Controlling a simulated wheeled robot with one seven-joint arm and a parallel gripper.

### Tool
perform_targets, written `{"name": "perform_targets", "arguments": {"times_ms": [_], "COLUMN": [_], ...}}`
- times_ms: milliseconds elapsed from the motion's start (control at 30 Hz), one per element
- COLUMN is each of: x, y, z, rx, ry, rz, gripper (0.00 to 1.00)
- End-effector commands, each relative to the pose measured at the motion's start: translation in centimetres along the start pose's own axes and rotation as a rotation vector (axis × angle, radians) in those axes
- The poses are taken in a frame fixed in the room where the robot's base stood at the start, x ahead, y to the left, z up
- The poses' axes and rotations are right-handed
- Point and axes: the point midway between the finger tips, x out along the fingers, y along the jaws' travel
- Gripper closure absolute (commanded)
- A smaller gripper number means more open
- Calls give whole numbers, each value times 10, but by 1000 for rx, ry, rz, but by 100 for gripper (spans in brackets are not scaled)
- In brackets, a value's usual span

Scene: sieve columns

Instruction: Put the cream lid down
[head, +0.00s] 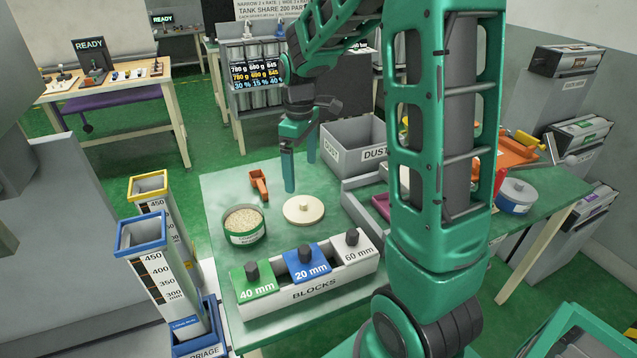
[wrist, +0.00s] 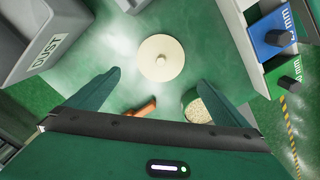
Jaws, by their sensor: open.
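The cream lid (head: 304,209) is a round disc with a small knob, lying flat on the green table between the grain bowl and the dust bin. It also shows in the wrist view (wrist: 161,58), ahead of the fingertips. My gripper (head: 301,172) is open and empty, its fingers pointing down above the table, behind the lid in the head view. The wrist view shows both fingers (wrist: 162,82) spread apart with nothing between their tips. The lid is apart from the fingers.
A green bowl of grain (head: 244,225) and an orange scoop (head: 260,184) are near the lid. The blocks rack (head: 310,290) stands at the front. The grey dust bin (head: 353,147) is behind, right.

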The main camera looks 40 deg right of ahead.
Motion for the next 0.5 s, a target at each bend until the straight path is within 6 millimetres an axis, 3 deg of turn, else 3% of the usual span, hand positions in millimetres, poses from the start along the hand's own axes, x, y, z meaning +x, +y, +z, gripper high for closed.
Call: {"name": "perform_targets", "arguments": {"times_ms": [133, 233, 500], "x": [-4, -13, -44], "y": [-1, -6, -45], "z": [6, 25, 129], "rx": [20, 93, 505], "ry": [0, -2, -7], "rz": [3, 9, 24], "gripper": [0, 0, 0]}}
